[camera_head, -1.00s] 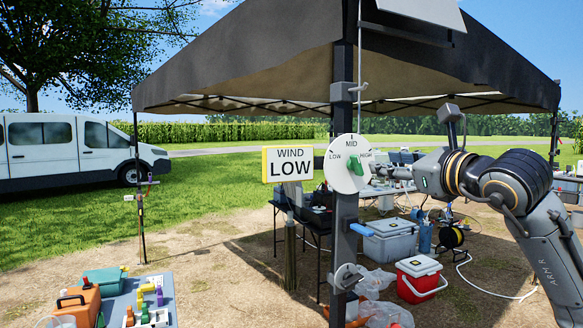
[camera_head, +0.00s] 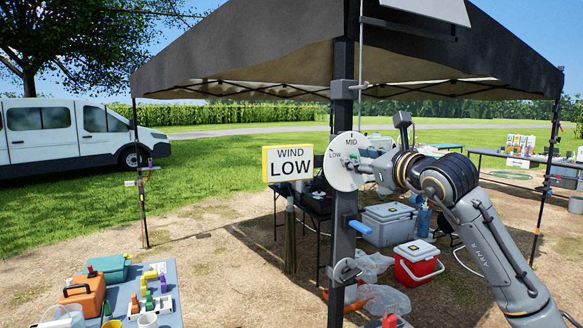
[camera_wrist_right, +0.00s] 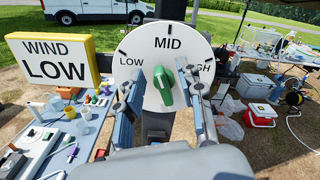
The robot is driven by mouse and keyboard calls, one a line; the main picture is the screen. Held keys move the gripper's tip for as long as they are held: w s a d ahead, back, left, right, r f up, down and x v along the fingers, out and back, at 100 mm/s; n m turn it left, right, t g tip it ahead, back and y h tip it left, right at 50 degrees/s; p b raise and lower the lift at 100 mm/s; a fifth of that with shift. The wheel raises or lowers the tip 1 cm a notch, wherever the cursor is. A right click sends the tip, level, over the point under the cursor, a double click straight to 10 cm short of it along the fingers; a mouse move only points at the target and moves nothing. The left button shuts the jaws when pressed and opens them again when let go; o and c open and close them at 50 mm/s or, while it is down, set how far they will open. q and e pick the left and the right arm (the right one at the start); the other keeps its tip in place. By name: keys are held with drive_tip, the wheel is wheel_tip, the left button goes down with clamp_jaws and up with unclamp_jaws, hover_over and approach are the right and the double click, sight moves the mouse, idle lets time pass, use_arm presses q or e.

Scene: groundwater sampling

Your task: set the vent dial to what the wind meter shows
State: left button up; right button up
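The wind meter (camera_head: 288,164), a white sign with a yellow edge, reads "WIND LOW"; it also shows in the right wrist view (camera_wrist_right: 50,62). The vent dial (camera_head: 340,172) is a white disc marked LOW, MID and HIGH, on the dark tent post. My right gripper (camera_wrist_right: 165,92) is open, one finger on each side of the knob, with visible gaps. My left gripper is not in view.
The tent post (camera_head: 342,240) carries a blue-handled lever (camera_head: 360,228) below the dial. A grey cooler (camera_head: 388,224), a red cooler (camera_head: 417,262) and plastic bags stand on the ground behind. A table with an orange toolbox (camera_head: 85,294) is at the lower left.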

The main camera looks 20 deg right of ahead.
clamp_jaws()
drive_tip(key=n, duration=0.5)
drive_tip(key=shift+a+f+n, duration=0.25)
drive_tip(key=shift+a+n, duration=0.1)
drive_tip(key=shift+n, duration=0.05)
